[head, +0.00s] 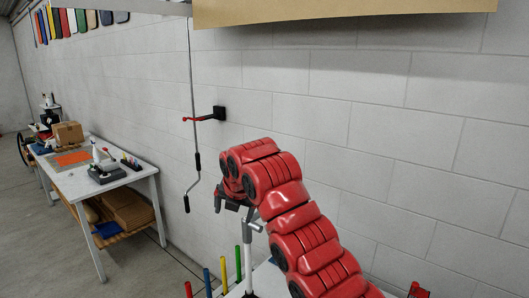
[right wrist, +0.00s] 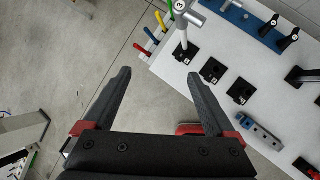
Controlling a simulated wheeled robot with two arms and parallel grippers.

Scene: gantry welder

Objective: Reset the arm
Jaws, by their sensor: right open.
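My right arm comes in from the lower right of the head view, red and bent. Its gripper (head: 230,204) is small and partly hidden at the far end, in front of the block wall. In the right wrist view my right gripper (right wrist: 158,77) is open, with its two dark fingers wide apart and nothing between them. Its fingers point over bare floor and the left edge of a white table (right wrist: 176,72). My left gripper is in neither view.
The white table holds black square holders (right wrist: 213,70), a T-handled tool (right wrist: 183,22) and a blue rack (right wrist: 246,18). Coloured rods (head: 223,272) stand by its edge. A crank (head: 193,182) hangs at the wall below a red lever (head: 203,118). Another table (head: 75,180) stands left.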

